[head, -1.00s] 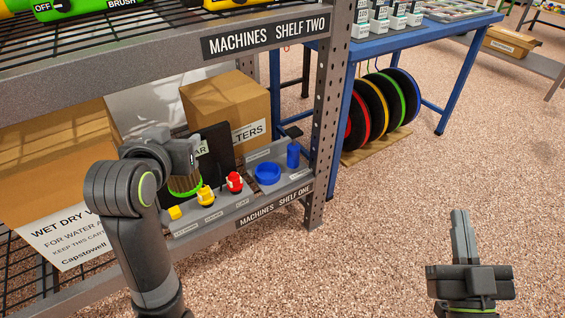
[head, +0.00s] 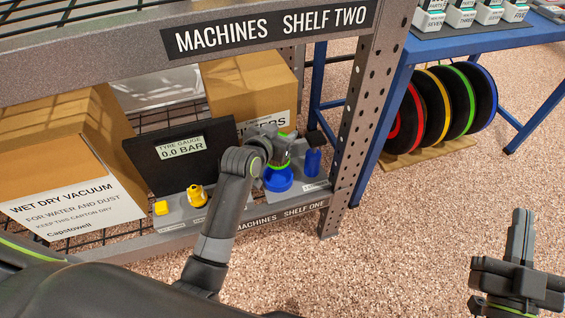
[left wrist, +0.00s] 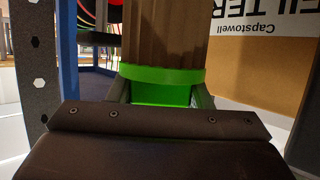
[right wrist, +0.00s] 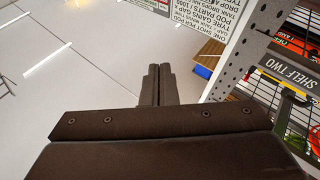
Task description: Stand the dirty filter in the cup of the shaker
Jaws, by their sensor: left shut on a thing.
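The dirty filter, a brown pleated cylinder with a green end band (left wrist: 160,75), fills the left wrist view. My left gripper (left wrist: 160,95) is shut on its green end, a finger on each side. In the head view my left gripper (head: 276,152) is at the round blue cup (head: 278,184) on the shelf's front ledge. Some green shows there just above the blue. The gripper hides most of the filter, so I cannot tell whether it touches the cup. My right gripper (head: 522,236) is shut and empty, off to the right; its fingers also meet in the right wrist view (right wrist: 156,84).
A yellow fitting (head: 197,195), a yellow block (head: 161,208) and a blue bottle (head: 313,160) flank the cup. A black tyre gauge (head: 180,160) and cartons (head: 245,92) stand behind. The shelf post (head: 365,130) is close on the right, the upper shelf (head: 130,55) overhead.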

